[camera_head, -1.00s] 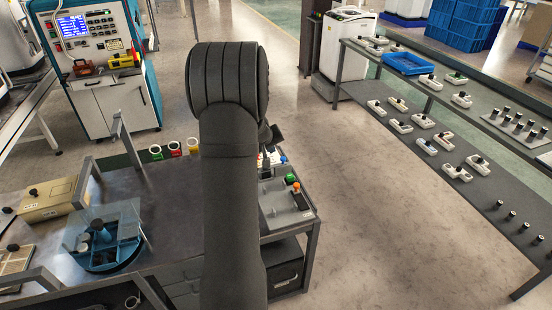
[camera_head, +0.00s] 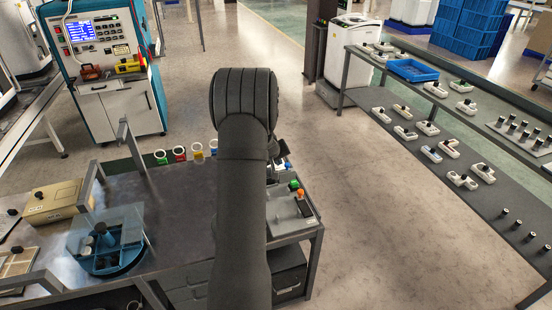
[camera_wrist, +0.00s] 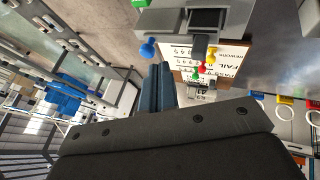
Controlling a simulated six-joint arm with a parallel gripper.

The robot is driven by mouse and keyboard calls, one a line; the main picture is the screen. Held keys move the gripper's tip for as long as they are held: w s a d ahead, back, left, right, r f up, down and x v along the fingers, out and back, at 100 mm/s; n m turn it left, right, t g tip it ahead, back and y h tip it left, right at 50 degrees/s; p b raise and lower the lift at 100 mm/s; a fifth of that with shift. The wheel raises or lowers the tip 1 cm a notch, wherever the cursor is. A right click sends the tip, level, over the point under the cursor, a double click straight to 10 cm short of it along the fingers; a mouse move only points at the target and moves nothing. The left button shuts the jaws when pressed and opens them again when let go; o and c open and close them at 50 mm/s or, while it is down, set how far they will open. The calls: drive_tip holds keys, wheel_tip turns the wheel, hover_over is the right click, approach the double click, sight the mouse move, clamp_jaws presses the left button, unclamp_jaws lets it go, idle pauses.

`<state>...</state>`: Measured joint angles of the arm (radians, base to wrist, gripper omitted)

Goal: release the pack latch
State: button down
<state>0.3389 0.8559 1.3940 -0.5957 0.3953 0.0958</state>
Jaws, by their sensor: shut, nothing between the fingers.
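My gripper's two dark fingers (camera_wrist: 161,84) are pressed together and empty in the wrist view. In the head view my own arm hides most of the gripper. A grey unit (camera_wrist: 160,20) with a black lever-like part (camera_wrist: 202,38) is beyond and to the right of the fingertips in the wrist view. A blue knob (camera_wrist: 148,48), a yellow knob (camera_wrist: 211,57) and a red knob (camera_wrist: 202,70) are near it. In the head view a grey box (camera_head: 285,220) with green and orange buttons sits at the bench's right end. I cannot tell which part is the pack latch.
A blue round fixture (camera_head: 110,262) under a clear plate and a beige box (camera_head: 57,203) are on the bench's left. Coloured rings (camera_head: 180,153) line its back edge. A shelf (camera_head: 430,165) with several small devices stands right. The floor between is clear.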

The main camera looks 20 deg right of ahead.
drive_tip(key=shift+x, duration=2.25)
drive_tip(key=shift+d, duration=1.7)
drive_tip(key=shift+s+r, duration=0.1)
drive_tip(key=shift+r, duration=0.1)
drive_tip(key=v, duration=0.9)
drive_tip(key=shift+a+r, duration=0.25)
drive_tip(key=shift+s, duration=0.1)
